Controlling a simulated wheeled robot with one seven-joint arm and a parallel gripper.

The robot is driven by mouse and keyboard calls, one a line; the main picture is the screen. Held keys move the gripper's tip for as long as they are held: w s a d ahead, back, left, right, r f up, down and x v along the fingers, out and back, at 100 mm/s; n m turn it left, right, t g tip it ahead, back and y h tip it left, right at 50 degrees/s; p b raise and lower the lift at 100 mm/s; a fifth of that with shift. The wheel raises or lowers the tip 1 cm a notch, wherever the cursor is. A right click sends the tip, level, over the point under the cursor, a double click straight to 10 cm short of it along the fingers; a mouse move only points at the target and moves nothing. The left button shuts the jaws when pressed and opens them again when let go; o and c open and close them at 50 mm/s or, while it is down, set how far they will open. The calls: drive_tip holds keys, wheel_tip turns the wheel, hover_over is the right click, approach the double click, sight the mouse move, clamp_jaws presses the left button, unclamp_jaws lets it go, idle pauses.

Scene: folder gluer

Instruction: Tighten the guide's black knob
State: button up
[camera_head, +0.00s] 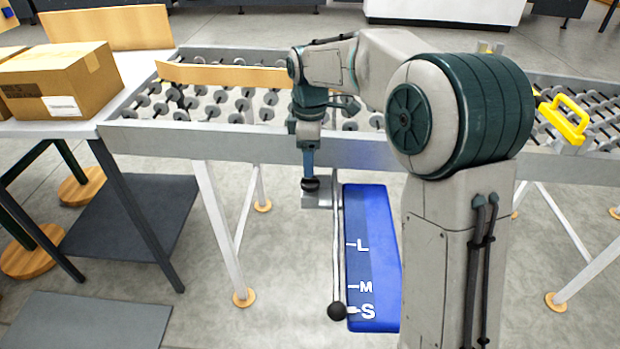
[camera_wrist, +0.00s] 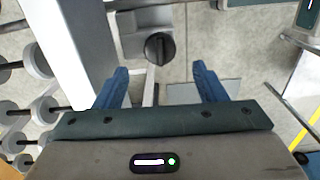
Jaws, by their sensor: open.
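The black knob (camera_wrist: 158,48) shows in the wrist view as a round dark disc with a ridge across it, on a grey block (camera_wrist: 132,46). In the head view the knob (camera_head: 311,184) is small and dark, beside the machine's front rail. My gripper (camera_wrist: 160,80) is open, its two blue fingers pointing toward the knob's side of the picture with nothing between the tips. In the head view my gripper (camera_head: 308,163) points down just above the knob. Whether it touches the knob cannot be told.
A blue panel (camera_head: 372,250) marked L, M and S hangs below the rail. A thin rod ends in a black ball (camera_head: 337,311) by the S. The roller conveyor (camera_head: 240,105) holds a long wooden strip (camera_head: 225,74). A carton (camera_head: 62,80) stands left; a yellow handle (camera_head: 565,118) is right.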

sight(310, 184)
wheel_tip(310, 184, down, 6)
drive_tip(key=shift+f+b, duration=0.15)
drive_tip(key=shift+b, duration=0.3)
drive_tip(key=shift+c, duration=0.2)
drive_tip(key=c, duration=0.9)
